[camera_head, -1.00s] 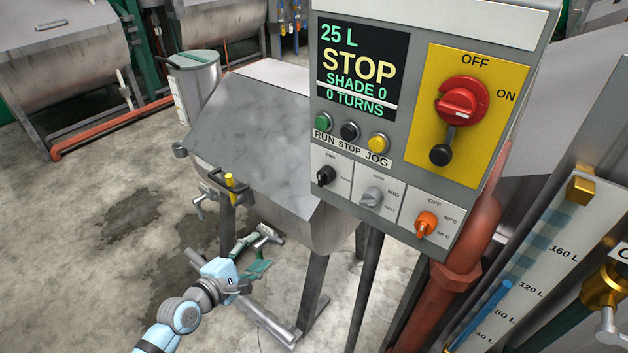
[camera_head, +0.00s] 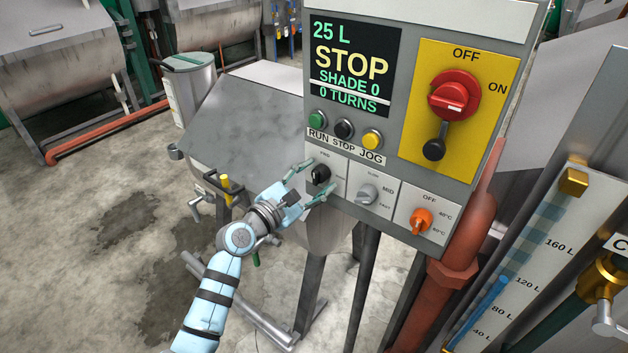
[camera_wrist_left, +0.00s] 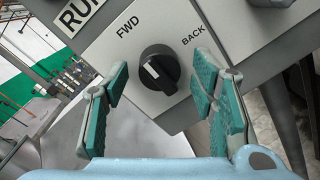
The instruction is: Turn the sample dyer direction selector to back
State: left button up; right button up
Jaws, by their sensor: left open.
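The direction selector (camera_head: 320,174) is a black rotary knob at the lower left of the grey control panel. In the left wrist view the knob (camera_wrist_left: 158,70) sits between the labels FWD, upper left, and BACK, upper right. Its white mark points to the upper left, on the FWD side. My left gripper (camera_head: 308,182) is open in front of the knob. In the left wrist view, its teal fingers (camera_wrist_left: 162,88) stand on either side of the knob, with visible gaps. My right gripper is not in view.
A grey speed knob (camera_head: 367,194) and an orange temperature knob (camera_head: 421,220) sit to the right. Green, black and yellow buttons (camera_head: 344,130) are above, under the display (camera_head: 352,62) reading STOP. A red switch (camera_head: 453,96) is on the yellow plate. A metal drum machine stands behind the arm.

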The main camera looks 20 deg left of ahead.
pick_arm(q)
jog(key=shift+a, duration=0.1)
jog(key=c, duration=1.1)
jog(key=shift+c, duration=0.2)
jog(key=shift+m, duration=0.5)
jog(key=m, duration=0.3)
jog(key=shift+r+m, duration=0.15)
jog(key=shift+m, duration=0.25)
jog(key=m, duration=0.8)
jog(key=shift+m+y, duration=0.3)
jog(key=shift+y, duration=0.1)
jog(key=m+b, duration=0.1)
jog(key=m, duration=0.2)
jog(key=shift+r+m, duration=0.1)
jog(key=shift+m, duration=0.3)
